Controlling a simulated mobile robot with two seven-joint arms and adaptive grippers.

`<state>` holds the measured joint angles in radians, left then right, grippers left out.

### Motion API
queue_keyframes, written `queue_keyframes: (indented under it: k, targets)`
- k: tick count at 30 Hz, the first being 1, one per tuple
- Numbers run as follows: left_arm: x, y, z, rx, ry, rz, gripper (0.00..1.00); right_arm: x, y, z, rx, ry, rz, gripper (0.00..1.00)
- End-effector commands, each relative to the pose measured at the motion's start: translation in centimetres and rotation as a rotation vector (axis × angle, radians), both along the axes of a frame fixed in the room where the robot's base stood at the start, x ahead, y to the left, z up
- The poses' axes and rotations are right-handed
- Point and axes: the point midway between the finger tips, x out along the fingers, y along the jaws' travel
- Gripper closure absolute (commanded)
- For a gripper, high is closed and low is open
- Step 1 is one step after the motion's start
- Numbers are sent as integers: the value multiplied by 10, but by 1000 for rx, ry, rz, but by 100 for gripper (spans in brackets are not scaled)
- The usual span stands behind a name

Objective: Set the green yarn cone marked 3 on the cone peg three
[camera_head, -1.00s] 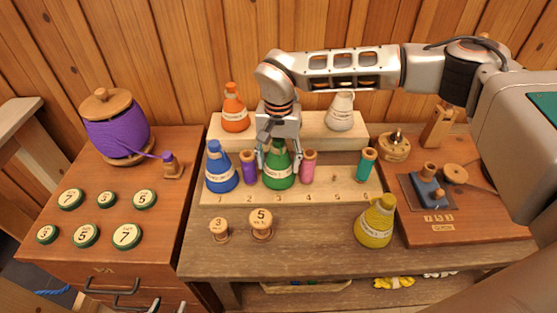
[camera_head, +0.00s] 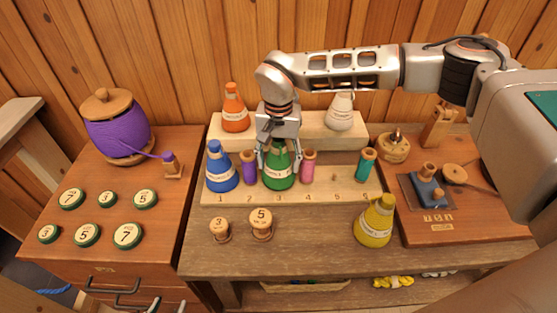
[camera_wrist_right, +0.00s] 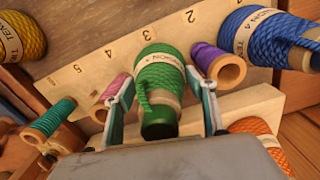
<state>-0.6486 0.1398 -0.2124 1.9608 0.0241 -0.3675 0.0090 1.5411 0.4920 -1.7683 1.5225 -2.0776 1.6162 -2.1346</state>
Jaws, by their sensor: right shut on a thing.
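The green yarn cone (camera_head: 279,181) stands upright at the place numbered 3 on the pale numbered rack (camera_head: 325,196). My right gripper (camera_head: 278,165) comes down from above and is shut on the cone's upper part. In the right wrist view the green cone (camera_wrist_right: 160,78) sits between the two fingers, its base close to the rack board by the number 3. The peg itself is hidden by the cone. My left gripper is not in view.
A purple spool (camera_head: 249,168) and a pink spool (camera_head: 308,168) stand close on either side. A blue cone (camera_head: 220,168) is at 1, a teal spool (camera_head: 366,164) near the right end. A yellow cone (camera_head: 375,222) stands in front. Orange and white cones stand behind.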

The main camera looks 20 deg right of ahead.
Motion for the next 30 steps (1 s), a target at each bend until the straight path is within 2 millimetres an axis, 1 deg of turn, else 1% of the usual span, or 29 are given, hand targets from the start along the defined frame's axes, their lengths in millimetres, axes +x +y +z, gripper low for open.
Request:
queue_keyframes:
  k: [17,18,19,30]
  targets:
    - [0,0,-4,-1,0,1,60,0,0,-10,0,-1,0,78]
    - [0,0,-4,-1,0,1,60,0,0,-10,0,-1,0,42]
    - [0,0,-4,-1,0,1,60,0,0,-10,0,-1,0,37]
    - [0,0,-2,0,0,0,60,0,0,-9,-1,0,0,37]
